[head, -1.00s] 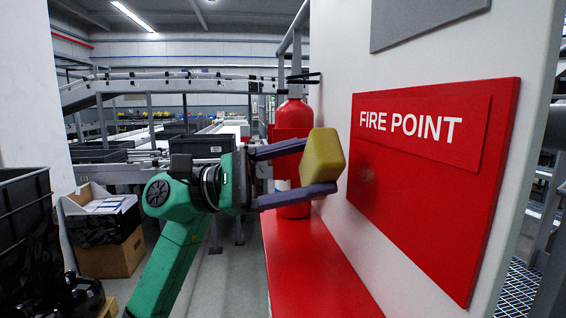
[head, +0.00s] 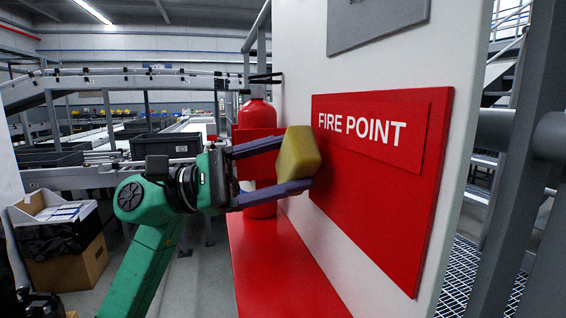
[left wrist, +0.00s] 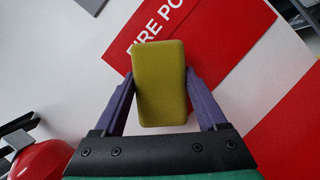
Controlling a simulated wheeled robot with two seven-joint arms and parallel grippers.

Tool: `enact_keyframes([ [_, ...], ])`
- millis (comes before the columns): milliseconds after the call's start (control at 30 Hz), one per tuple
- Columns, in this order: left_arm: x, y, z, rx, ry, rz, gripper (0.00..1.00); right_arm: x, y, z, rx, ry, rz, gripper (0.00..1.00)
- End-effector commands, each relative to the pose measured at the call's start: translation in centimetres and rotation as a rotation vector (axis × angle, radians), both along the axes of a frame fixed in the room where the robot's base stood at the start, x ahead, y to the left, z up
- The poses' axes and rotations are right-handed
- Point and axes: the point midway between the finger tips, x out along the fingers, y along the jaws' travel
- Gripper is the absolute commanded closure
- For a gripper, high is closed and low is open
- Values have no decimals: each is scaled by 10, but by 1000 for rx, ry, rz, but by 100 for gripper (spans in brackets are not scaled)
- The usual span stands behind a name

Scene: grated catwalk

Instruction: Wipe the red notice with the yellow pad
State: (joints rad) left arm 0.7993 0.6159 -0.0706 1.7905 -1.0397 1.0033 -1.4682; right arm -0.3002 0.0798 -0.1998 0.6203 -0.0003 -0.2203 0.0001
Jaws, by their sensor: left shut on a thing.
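The red notice (head: 390,205), with white "FIRE POINT" lettering, is fixed to a pale upright panel. My left gripper (head: 297,164) is shut on the yellow pad (head: 303,150), a block held between its two purple fingers. In the head view the pad overlaps the notice's left edge; I cannot tell whether it touches. In the left wrist view the pad (left wrist: 160,85) stands in front of the notice (left wrist: 225,40) and hides part of its lettering. My right gripper is not in view.
A red fire extinguisher (head: 258,115) stands behind my left gripper, beside the panel. A red strip (head: 275,270) runs along the panel's foot. A grey plate (head: 375,22) is above the notice. A cardboard box (head: 75,262) is at the left; grey posts are at the right.

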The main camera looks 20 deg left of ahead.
Motion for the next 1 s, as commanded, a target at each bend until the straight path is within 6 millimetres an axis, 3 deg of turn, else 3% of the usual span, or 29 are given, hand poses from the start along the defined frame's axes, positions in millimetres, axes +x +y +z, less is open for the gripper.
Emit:
enact_keyframes([
  [800,9,-14,0,0,-1,0,70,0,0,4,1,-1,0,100],
  [1000,-2,-19,-3,3,-3,0,70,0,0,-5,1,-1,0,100],
])
